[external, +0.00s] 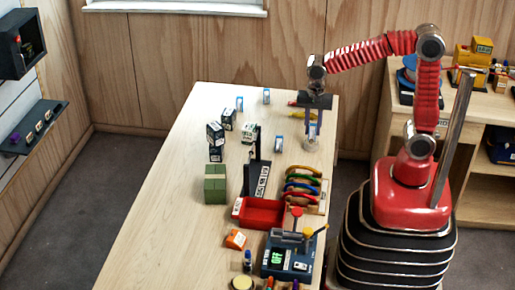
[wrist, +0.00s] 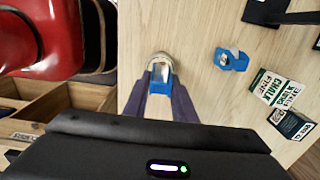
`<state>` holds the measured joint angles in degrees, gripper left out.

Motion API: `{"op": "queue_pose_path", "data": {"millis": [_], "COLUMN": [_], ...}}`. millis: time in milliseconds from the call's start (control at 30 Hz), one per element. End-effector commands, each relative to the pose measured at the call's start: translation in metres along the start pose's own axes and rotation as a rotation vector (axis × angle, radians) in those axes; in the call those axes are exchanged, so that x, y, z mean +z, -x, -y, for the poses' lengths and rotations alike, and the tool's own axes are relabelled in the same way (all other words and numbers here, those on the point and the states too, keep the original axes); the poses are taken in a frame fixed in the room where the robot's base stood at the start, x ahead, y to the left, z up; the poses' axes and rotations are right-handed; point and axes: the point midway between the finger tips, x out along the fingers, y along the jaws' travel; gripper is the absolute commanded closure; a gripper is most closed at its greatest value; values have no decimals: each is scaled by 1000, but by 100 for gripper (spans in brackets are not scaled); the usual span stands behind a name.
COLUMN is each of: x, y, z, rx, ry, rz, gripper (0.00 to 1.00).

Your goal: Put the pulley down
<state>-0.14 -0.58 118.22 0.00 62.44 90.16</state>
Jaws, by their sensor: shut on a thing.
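The pulley (wrist: 162,76), blue with a pale metallic part, sits between the two fingers of my gripper (wrist: 160,100) in the wrist view. My gripper is shut on it. In the external view my gripper (external: 312,113) points down over the far right part of the table, near its right edge. A greyish shape (external: 312,137) shows just below the fingers; I cannot tell whether it touches the table. Fingers hide part of the pulley. A similar blue and silver piece (wrist: 230,60) lies on the table, apart from my gripper.
Chalk boxes (wrist: 275,90) stand beyond that piece. In the external view, more small blue and white pieces (external: 266,96) stand on the table (external: 190,120). A black stand (external: 257,165), coloured carabiners (external: 300,186) and a red tray (external: 262,213) are nearer. Bare wood lies around my gripper.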

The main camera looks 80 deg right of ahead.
Motion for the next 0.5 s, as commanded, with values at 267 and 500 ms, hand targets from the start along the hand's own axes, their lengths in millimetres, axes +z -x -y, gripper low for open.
{"op": "queue_pose_path", "data": {"millis": [267,500], "x": [0,0], "y": [-9,-11], "z": [0,0], "rx": [-1,0], "ry": [0,0], "rz": [0,0], "gripper": [100,73]}}
